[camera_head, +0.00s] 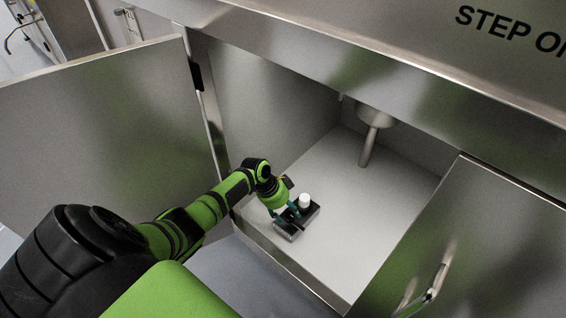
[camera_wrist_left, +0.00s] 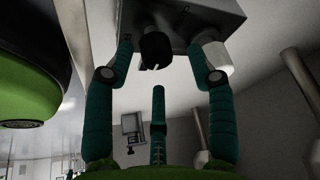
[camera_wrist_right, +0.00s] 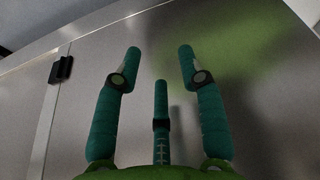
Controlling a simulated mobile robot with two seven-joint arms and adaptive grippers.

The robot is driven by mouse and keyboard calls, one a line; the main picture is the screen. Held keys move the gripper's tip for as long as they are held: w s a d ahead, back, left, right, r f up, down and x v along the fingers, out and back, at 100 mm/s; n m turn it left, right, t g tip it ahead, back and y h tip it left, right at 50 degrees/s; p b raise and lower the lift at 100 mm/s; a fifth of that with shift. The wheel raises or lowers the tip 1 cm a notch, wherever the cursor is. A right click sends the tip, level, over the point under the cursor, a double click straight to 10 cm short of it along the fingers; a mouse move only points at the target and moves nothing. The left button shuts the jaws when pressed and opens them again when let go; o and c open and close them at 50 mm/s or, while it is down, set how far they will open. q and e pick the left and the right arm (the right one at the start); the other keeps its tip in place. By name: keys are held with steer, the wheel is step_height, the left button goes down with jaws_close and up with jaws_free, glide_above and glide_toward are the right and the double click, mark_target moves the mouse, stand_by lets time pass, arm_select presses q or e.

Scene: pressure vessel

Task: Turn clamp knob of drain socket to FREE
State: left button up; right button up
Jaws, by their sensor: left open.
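The drain socket (camera_head: 290,229), a small dark and grey box with a white cap (camera_head: 304,200), sits on the cabinet floor near the front left edge. My left gripper (camera_head: 284,208) is at the socket, and its fingers partly hide it. In the left wrist view, a black notched knob (camera_wrist_left: 155,48) sticks out from the grey socket box (camera_wrist_left: 195,12), between the spread fingers of my left gripper (camera_wrist_left: 160,54). Any knob marking is too small to read. My right gripper (camera_wrist_right: 160,56) has its fingers apart and empty, facing a metal panel; the head view does not show it.
The left cabinet door (camera_head: 95,125) stands open beside my left arm. The right door (camera_head: 480,250), with a bar handle (camera_head: 434,284), is at the lower right. A drain pipe (camera_head: 368,147) hangs from the cabinet top. The cabinet floor (camera_head: 365,215) right of the socket is clear.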

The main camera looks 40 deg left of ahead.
arm_select(q)
steer(key=shift+v, duration=2.95)
steer(key=shift+d, duration=0.1)
